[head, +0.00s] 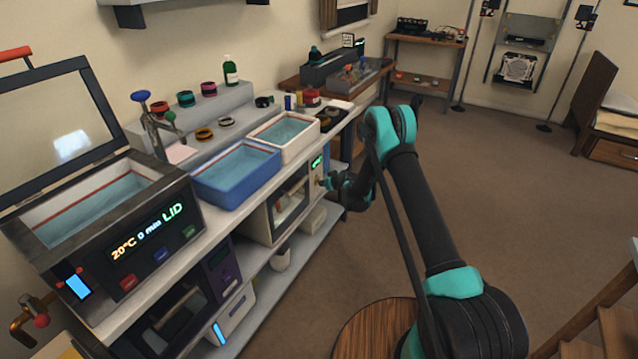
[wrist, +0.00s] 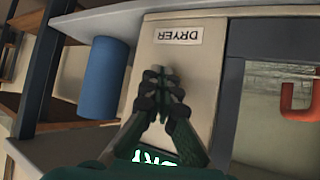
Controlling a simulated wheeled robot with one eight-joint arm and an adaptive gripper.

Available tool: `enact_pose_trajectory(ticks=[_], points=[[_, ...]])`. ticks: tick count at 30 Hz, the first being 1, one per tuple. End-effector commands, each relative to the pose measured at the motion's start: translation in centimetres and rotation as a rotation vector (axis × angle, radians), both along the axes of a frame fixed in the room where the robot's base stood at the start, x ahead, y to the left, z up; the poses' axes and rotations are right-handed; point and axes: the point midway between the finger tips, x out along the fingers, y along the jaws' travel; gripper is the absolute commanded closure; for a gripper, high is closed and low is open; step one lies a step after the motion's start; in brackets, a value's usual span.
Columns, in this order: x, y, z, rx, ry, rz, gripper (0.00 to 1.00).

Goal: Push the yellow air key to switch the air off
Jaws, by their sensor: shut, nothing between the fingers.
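The dryer (head: 286,208) is a cream box with a window, under the bench top. Its narrow front panel with a green display (head: 316,162) shows at its right end. In the wrist view the panel (wrist: 200,65) fills the middle, with an upside-down DRYER label (wrist: 179,35) and part of a green lit display (wrist: 155,157). My gripper (wrist: 159,74) is shut and empty, its fingertips in front of this panel; I cannot tell whether they touch it. In the head view my gripper (head: 326,183) is at the panel. I see no yellow key; my fingers cover part of the panel.
A blue cylinder (wrist: 103,78) stands beside the panel in the wrist view. A red hook-shaped handle (wrist: 297,95) is on the dryer window side. Blue (head: 238,174) and white (head: 284,134) basins sit on the bench above. The floor (head: 500,200) to the right is open.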

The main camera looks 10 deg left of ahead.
Motion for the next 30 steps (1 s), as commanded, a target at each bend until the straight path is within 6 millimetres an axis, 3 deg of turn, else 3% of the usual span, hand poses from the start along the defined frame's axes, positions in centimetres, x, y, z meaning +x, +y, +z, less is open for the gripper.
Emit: enact_pose_trajectory(ticks=[17, 30], points=[[-0.3, -1.0, 0.0, 0.0, 0.0, -0.001, 1.0], [-1.5, -4.4, 0.0, 0.0, 0.0, -0.001, 1.0]])
